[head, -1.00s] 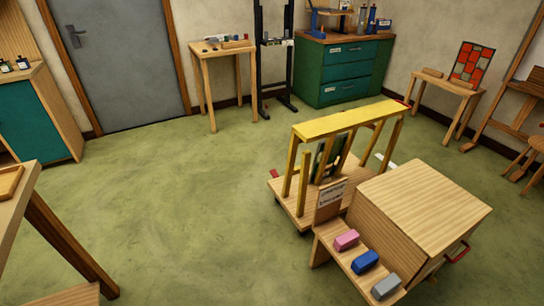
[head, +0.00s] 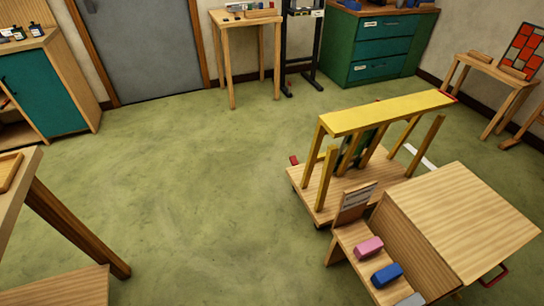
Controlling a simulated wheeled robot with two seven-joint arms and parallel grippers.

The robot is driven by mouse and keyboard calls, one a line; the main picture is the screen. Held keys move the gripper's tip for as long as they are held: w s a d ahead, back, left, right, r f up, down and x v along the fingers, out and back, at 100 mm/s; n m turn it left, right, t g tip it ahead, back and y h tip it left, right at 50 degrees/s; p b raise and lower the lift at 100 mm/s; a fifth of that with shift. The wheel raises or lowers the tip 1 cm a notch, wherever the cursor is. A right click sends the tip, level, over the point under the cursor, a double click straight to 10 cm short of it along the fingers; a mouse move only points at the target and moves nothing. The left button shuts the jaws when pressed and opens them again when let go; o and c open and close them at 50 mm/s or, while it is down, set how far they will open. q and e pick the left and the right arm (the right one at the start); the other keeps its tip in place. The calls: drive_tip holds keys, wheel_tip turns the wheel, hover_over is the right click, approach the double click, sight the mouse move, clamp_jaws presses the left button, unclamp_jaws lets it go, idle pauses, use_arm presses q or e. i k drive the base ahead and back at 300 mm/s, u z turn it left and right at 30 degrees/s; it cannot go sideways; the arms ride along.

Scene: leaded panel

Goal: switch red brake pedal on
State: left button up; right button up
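A small red piece (head: 294,159), which looks like the brake pedal, sticks out at the left back corner of the low wooden trolley (head: 312,199). It is too small to tell whether it is up or pressed. The trolley carries a yellow frame (head: 385,112) with a dark green panel (head: 352,148) standing inside, partly hidden by the posts. Neither of my grippers is in view.
A wooden box (head: 470,215) with a red handle (head: 493,277) stands at the trolley's front right. Its ledge holds pink (head: 368,248), blue (head: 386,274) and grey blocks. A wooden table (head: 65,222) stands at left. The green floor between is clear.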

sight(294, 161)
drive_tip(key=u, duration=0.45)
drive_tip(key=i, duration=2.95)
drive_tip(key=z, duration=1.1)
drive_tip(key=k, duration=0.9)
drive_tip(key=u, duration=0.95)
drive_tip(key=k, duration=0.45)
drive_tip(key=u, duration=0.55)
drive_tip(key=i, duration=1)
drive_tip(key=z, duration=0.05)
